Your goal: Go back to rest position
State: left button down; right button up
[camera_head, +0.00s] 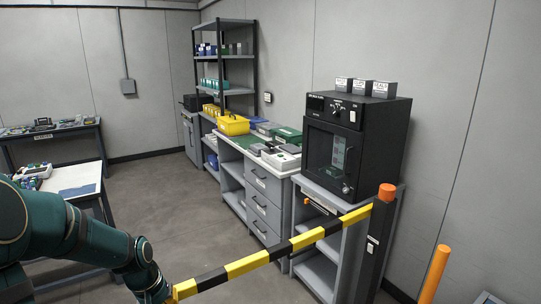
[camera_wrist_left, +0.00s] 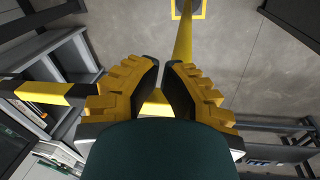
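My left gripper (camera_wrist_left: 165,68) shows in the left wrist view with yellow ribbed fingers and dark inner pads. A narrow gap stands between its fingertips, and I see nothing clamped there. A yellow and black striped barrier bar (camera_wrist_left: 40,92) runs in from the left and passes behind the left finger. In the head view my left arm reaches in from the lower left, and its hand is at the near end of the barrier bar (camera_head: 245,264); its fingers are cut off or hidden there. Whether they touch the bar I cannot tell. My right gripper is not in view.
The bar's far end meets a dark post with an orange cap (camera_head: 387,191). An orange post (camera_head: 434,274) stands at the right. Beyond are a black oven (camera_head: 380,150), a drawer bench (camera_head: 262,205), a shelf rack (camera_head: 238,57) and a left table (camera_head: 90,176). The floor (camera_head: 165,205) between is clear.

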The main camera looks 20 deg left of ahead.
pick_arm(q)
jog(key=w+d+f+m+h, duration=0.1)
jog(key=d+f+m, duration=0.1)
jog(key=d+f, duration=0.6)
jog(key=w+d+f+m+h, duration=0.15)
jog(key=d+f, duration=0.35)
jog(key=d, duration=0.7)
jog(key=s+d+f+m, duration=0.1)
jog(key=s+d+f, duration=0.2)
jog(key=d, duration=0.3)
jog(key=s+d+f+m, duration=0.1)
jog(key=s+d+f, duration=0.1)
jog(key=d, duration=0.5)
jog(key=shift+s+f, duration=0.4)
jog(key=shift+s, duration=0.2)
jog(key=shift+a+m, duration=0.1)
jog(key=shift+m, duration=0.15)
